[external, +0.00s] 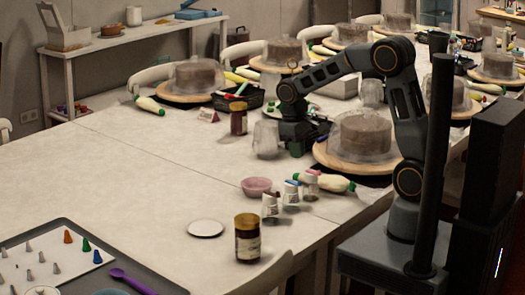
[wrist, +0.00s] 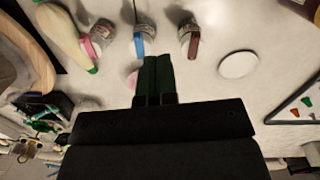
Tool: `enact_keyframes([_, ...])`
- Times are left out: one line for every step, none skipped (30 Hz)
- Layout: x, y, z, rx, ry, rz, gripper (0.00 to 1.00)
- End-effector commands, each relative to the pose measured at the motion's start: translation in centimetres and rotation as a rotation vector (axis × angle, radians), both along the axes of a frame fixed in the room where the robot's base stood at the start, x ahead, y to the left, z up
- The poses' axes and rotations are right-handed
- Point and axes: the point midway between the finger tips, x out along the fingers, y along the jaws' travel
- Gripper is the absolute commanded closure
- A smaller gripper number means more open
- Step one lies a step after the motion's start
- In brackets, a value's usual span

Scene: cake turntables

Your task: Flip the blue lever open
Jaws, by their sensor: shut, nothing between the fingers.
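The blue lever (wrist: 139,45) is a small strip on the middle of three small clear jars with pale tops; in the wrist view it points toward my fingers. In the external view its jar (external: 291,194) stands between the jar with a pink lever (external: 310,185) and the jar with a brown lever (external: 270,208). My gripper (wrist: 159,60) is shut and empty, its fingertips just short of the blue lever in the wrist view. In the external view my gripper (external: 298,148) is above the table behind the jars. Any contact with the lever cannot be seen.
A pink bowl (external: 257,187) stands beside the jars, partly hidden by my fingers in the wrist view. A piping bag (external: 335,183) and a covered cake (external: 361,137) on a turntable are to the right. A brown-lidded jar (external: 248,240) and white disc (external: 205,228) are in front.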

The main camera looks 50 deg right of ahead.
Motion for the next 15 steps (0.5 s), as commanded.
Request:
enact_keyframes([1.7,0.2,-1.1,-0.008,0.036,0.023,1.00])
enact_keyframes([2.6,0.2,-1.5,-0.013,0.056,0.037,1.00])
enact_keyframes([3.7,0.3,-2.1,-0.019,0.080,0.057,1.00])
enact_keyframes([4.5,0.4,-2.5,-0.024,0.099,0.071,1.00])
enact_keyframes([5.3,0.4,-3.0,-0.028,0.117,0.085,1.00])
enact_keyframes([6.3,0.5,-3.5,-0.032,0.139,0.104,1.00])
enact_keyframes([7.0,0.6,-3.8,-0.037,0.155,0.119,1.00])
enact_keyframes([7.7,0.6,-4.1,-0.040,0.171,0.135,1.00])
enact_keyframes([8.5,0.6,-4.4,-0.046,0.189,0.152,1.00])
enact_keyframes([9.1,0.6,-4.6,-0.048,0.202,0.166,1.00])
enact_keyframes([9.6,0.6,-4.7,-0.051,0.212,0.177,1.00])
enact_keyframes([10.2,0.6,-4.7,-0.054,0.224,0.192,1.00])
enact_keyframes([10.6,0.6,-4.5,-0.056,0.231,0.203,1.00])
enact_keyframes([11.0,0.6,-4.4,-0.058,0.237,0.213,1.00])
enact_keyframes([11.4,0.5,-4.0,-0.061,0.241,0.227,1.00])
